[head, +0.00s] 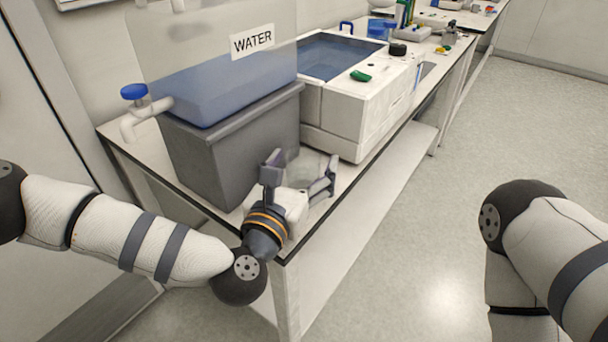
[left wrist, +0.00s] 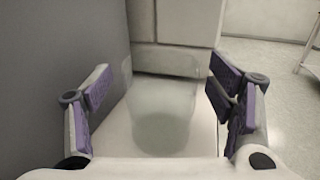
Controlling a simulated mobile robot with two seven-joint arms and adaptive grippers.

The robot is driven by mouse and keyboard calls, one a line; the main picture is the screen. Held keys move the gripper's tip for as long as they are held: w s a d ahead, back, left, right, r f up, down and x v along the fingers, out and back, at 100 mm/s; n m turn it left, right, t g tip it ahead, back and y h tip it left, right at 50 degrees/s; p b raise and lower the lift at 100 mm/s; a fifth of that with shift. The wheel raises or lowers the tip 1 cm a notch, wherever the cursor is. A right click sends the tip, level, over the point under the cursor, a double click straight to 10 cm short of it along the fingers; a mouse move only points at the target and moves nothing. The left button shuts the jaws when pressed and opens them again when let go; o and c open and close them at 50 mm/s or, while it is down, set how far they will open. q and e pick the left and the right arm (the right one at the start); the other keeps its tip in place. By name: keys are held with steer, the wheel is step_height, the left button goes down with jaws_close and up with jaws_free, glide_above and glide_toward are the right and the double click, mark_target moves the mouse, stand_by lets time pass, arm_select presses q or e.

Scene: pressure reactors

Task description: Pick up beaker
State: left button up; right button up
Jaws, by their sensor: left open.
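The beaker (left wrist: 160,112) is a clear, faint glass shape in the left wrist view, standing upright on the white bench top. It lies between the spread fingers of my left gripper (left wrist: 162,100), which is open, with a finger on either side and a visible gap to each. In the head view the left gripper (head: 302,172) is over the bench's near edge, beside the grey box. The beaker shows there only as a faint outline (head: 308,162) behind and between the fingers. My right arm is at the lower right of the head view; its gripper is out of frame.
A water tank (head: 215,80) with a blue-knobbed tap sits on a grey box (head: 235,145), close to the left gripper. A white water bath (head: 345,115) stands behind. The bench edge and open floor (head: 440,190) are to the right.

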arm_select(q)
steer(key=shift+w+d+f, duration=0.15)
steer(key=shift+w, duration=0.15)
steer(key=c, duration=1.3)
